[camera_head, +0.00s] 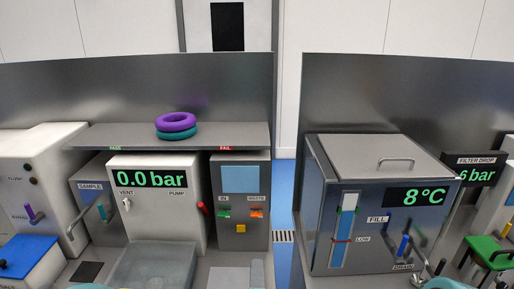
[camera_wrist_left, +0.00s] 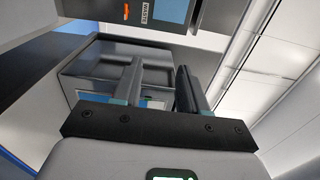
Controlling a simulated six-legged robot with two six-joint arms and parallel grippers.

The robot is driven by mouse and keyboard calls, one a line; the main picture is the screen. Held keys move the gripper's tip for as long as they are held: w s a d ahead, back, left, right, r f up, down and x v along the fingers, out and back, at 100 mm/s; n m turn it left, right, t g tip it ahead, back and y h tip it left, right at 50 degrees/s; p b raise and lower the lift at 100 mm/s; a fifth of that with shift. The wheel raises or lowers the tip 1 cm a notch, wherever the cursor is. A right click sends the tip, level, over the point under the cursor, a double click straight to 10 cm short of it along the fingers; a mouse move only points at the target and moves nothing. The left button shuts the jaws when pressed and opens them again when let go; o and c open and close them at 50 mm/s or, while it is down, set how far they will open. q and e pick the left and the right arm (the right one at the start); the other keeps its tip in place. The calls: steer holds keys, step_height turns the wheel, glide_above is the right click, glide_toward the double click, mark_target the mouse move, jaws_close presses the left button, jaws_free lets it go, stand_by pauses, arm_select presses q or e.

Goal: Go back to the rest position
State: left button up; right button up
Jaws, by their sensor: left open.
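My left gripper (camera_wrist_left: 160,82) shows in the left wrist view, its two fingers apart with nothing held between them. Beyond the fingers is a grey metal box-shaped unit (camera_wrist_left: 95,65), seen turned; I cannot tell whether it is near the fingertips. In the head view no gripper fingers show clearly. Only small teal edges appear at the bottom border, and I cannot tell what they belong to. My right gripper is not in view.
A purple ring lies on a teal ring (camera_head: 176,131) on the grey shelf (camera_head: 95,137). Below stand a pump unit (camera_head: 155,215) reading 0.0 bar and a waste unit (camera_head: 240,205). A lidded tank (camera_head: 375,190) reading 8°C stands right, past a floor gap (camera_head: 283,195).

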arm_select(q)
steer(key=s+a+f+n+g+h+b, duration=0.1)
steer(key=s+a+f+n+g+b, duration=0.15)
steer(key=f, duration=0.75)
steer(key=s+a+f+n+g+b, duration=0.1)
steer(key=a+f+n+g+b, duration=0.2)
steer(key=f, duration=0.7)
steer(key=s+a+f+n+g+h+b, duration=0.1)
steer(key=a+f+n+g, duration=0.25)
steer(key=f, duration=0.55)
steer(key=s+a+f+n+g+h+b, duration=0.2)
steer(key=s+a+f+n+g+b, duration=0.1)
steer(key=s+f+n+g, duration=0.5)
steer(key=s+f+n, duration=0.3)
steer(key=s+f, duration=0.3)
steer(key=s, duration=0.3)
steer(key=shift+a+f+g, duration=0.15)
steer(key=shift+f+g, duration=0.15)
steer(key=shift+f, duration=0.1)
steer(key=shift+o, duration=0.4)
steer(key=shift+w, duration=0.1)
